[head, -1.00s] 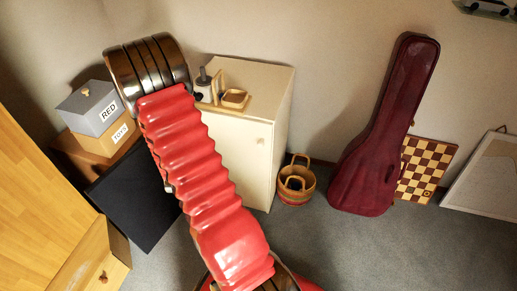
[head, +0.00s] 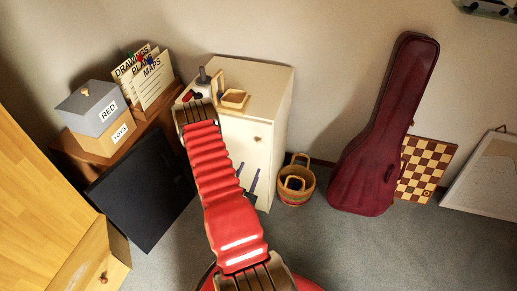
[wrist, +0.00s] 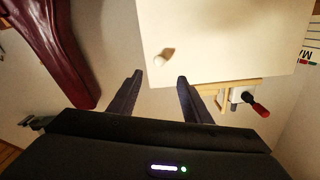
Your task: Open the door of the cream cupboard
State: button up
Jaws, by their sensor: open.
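The cream cupboard (head: 268,95) stands against the wall in the head view, its door (head: 245,150) flush with the front and apparently shut. A small round knob (head: 257,139) sits near the door's upper right. In the wrist view the cupboard is upside down, with the door (wrist: 230,35) at the top and the pale knob (wrist: 163,57) near its edge. My gripper (wrist: 158,84) is open and empty, the knob showing between and beyond its fingertips, apparently not touching. In the head view the dark fingers (head: 248,176) show in front of the door, below the knob; my arm hides the door's left part.
A wooden tray (head: 234,99) and a bottle-like item lie on the cupboard top. A basket (head: 296,184) stands close to the cupboard's right side, then a red instrument case (head: 385,125) and chessboard (head: 427,168). A dark panel (head: 143,195) leans at left. Carpet in front is mostly free.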

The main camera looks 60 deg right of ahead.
aim_at(260, 146)
jog(key=shift+s, duration=0.1)
dwell(0.3)
jog(key=d, duration=0.4)
jog(key=w+d, duration=0.1)
jog(key=d, duration=0.4)
jog(key=w+d, duration=0.1)
jog(key=d, duration=0.3)
jog(key=shift+w+d, duration=0.1)
jog(key=shift+d, duration=0.2)
jog(key=shift+c, duration=0.6)
grip_shut()
jog(key=shift+a, duration=0.1)
